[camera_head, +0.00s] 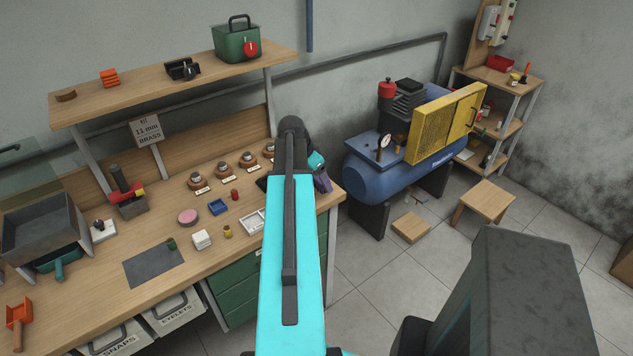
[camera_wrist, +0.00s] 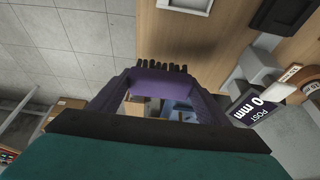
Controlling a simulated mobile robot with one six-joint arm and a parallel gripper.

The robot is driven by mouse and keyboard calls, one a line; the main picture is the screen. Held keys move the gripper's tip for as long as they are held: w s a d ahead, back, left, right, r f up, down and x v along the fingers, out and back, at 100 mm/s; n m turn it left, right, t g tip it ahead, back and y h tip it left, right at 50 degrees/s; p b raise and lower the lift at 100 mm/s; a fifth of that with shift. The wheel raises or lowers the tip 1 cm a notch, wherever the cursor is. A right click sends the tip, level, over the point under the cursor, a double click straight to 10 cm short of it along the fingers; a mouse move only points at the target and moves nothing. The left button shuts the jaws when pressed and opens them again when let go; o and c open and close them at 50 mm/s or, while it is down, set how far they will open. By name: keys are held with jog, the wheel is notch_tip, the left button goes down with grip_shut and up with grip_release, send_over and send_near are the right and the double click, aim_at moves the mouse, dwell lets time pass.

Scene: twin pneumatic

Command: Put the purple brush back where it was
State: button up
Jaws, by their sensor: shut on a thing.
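The purple brush (camera_wrist: 165,83) shows in the wrist view as a purple bar with a row of black bristles along its far side. My gripper (camera_wrist: 160,88) is shut on it, with the brush across the fingertips. The fingers look a similar purple, so the exact contact is hard to tell. In the head view my gripper (camera_head: 322,181) is by the right end of the workbench (camera_head: 110,298), and my arm hides part of that area. The brush cannot be told apart from the fingers there.
A dark blue sign (camera_wrist: 258,105) is at the right in the wrist view, near a dark block (camera_wrist: 285,14). Several round stations (camera_head: 223,172) line the bench's back. A blue compressor (camera_head: 375,180) stands right of the bench, with open floor (camera_head: 360,265) between.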

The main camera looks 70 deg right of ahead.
aim_at(317, 181)
jog(key=shift+w+d+f+p, duration=0.1)
jog(key=shift+w+d+p, duration=0.15)
jog(key=shift+d, duration=0.35)
jog(key=shift+w+d+p, duration=0.1)
jog(key=shift+w+d, duration=0.25)
jog(key=shift+d, duration=0.2)
jog(key=shift+f+p, duration=0.9)
jog(key=shift+f, duration=0.85)
jog(key=shift+f, duration=0.2)
jog(key=o, duration=1.1)
jog(key=shift+r, duration=0.25)
jog(key=b+v, duration=0.3)
jog(key=v, duration=0.9)
